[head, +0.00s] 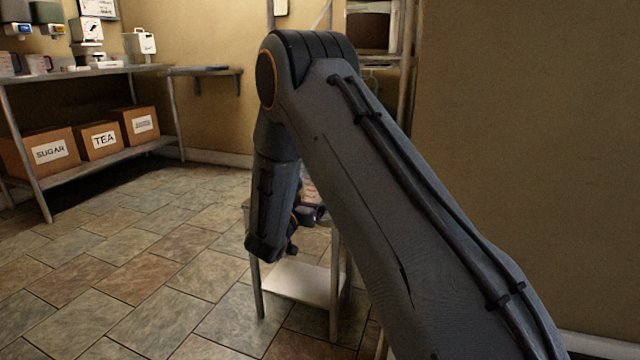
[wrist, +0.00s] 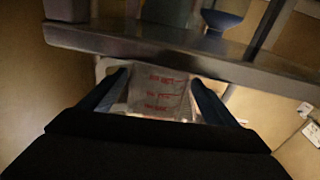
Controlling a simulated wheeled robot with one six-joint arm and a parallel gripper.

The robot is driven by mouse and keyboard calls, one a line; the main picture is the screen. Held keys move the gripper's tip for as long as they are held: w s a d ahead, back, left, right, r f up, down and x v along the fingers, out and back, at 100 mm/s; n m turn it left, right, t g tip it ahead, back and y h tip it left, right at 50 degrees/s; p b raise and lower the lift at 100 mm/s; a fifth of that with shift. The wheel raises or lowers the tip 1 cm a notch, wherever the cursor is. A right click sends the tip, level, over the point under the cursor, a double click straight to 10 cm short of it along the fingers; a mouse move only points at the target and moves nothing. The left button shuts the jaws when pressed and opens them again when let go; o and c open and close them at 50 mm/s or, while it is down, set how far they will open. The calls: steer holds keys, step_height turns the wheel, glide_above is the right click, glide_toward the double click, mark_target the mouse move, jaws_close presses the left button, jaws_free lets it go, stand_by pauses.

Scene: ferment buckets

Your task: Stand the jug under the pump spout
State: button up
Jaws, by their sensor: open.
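A clear jug with red measuring marks (wrist: 158,98) shows in the wrist view, between the two fingers of my gripper (wrist: 159,76). My gripper is open, with one finger on each side of the jug. I cannot tell whether either finger touches it. In the head view my arm hides most of this spot; a small red and white patch (head: 308,188) shows between the arm links and may be the jug. I cannot make out the pump spout in either view.
A small stand with a pale lower shelf (head: 298,281) is behind my arm. A grey board edge (wrist: 190,58) crosses above the jug, with a blue bowl (wrist: 222,20) beyond. A workbench (head: 85,72) at left has boxes below. The tiled floor (head: 150,250) is clear.

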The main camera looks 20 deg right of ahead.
steer(key=p+v, duration=0.1)
steer(key=v, duration=0.6)
steer(key=shift+s+a+p, duration=0.1)
steer(key=shift+s+p, duration=0.1)
steer(key=shift+p, duration=0.1)
steer(key=s+r+n+g+y, duration=0.3)
steer(key=s+g, duration=0.8)
steer(key=s, duration=1.2)
steer(key=s+a+r+n+g+y, duration=0.1)
steer(key=s+a+n+y, duration=0.4)
steer(key=s+a, duration=0.4)
steer(key=s+a+r+n+g+y, duration=0.2)
steer(key=s+a+n+y, duration=0.4)
steer(key=s, duration=0.9)
steer(key=a, duration=0.3)
steer(key=shift+s+a, duration=0.2)
steer(key=shift+s, duration=0.05)
